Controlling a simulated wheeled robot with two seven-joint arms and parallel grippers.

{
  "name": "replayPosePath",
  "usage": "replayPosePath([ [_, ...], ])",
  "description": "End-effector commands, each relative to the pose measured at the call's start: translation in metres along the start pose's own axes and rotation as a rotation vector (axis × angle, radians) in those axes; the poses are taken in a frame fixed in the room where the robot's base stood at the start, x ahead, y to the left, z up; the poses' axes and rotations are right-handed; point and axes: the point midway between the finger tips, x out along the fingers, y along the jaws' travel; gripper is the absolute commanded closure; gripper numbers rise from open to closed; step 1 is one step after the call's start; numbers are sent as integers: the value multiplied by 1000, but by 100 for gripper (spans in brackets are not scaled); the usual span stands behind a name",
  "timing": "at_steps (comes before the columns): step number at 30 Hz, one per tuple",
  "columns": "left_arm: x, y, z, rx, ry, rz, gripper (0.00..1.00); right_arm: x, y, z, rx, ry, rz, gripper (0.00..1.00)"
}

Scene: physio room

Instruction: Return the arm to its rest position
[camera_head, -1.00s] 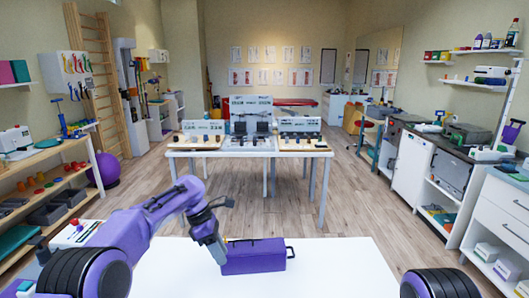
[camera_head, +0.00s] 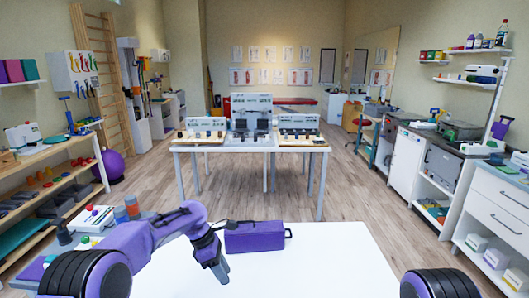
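My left arm (camera_head: 160,235) is purple and grey, and reaches in from the lower left over a white tabletop (camera_head: 320,262). My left gripper (camera_head: 221,277) points down over the tabletop, in front of and left of a purple case (camera_head: 255,237). I see nothing held in it, but its fingers are too small and dark to tell whether they are open or shut. The case lies near the far edge of the tabletop, with a dark handle at its right end, apart from the gripper. Of my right arm only the shoulder shows at the lower right; its gripper is out of view.
A controller box with coloured buttons (camera_head: 92,218) and several cylinders stand left of my arm. Wooden shelves (camera_head: 55,150) line the left, white drawers (camera_head: 497,215) the right. A further white table (camera_head: 250,149) with display boards stands ahead. The near tabletop's right half is clear.

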Motion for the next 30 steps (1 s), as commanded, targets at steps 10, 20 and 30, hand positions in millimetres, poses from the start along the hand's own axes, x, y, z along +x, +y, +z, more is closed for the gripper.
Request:
replayPosePath([
  [10,122,-21,-77,93,60,88,64,13,-1,6,0,-1,0,57],
  [20,259,-166,-246,520,433,192,64,36,-3,15,0,-1,0,57],
  [30,228,-342,-329,1036,821,85,64,52,-4,22,0,-1,0,57],
])
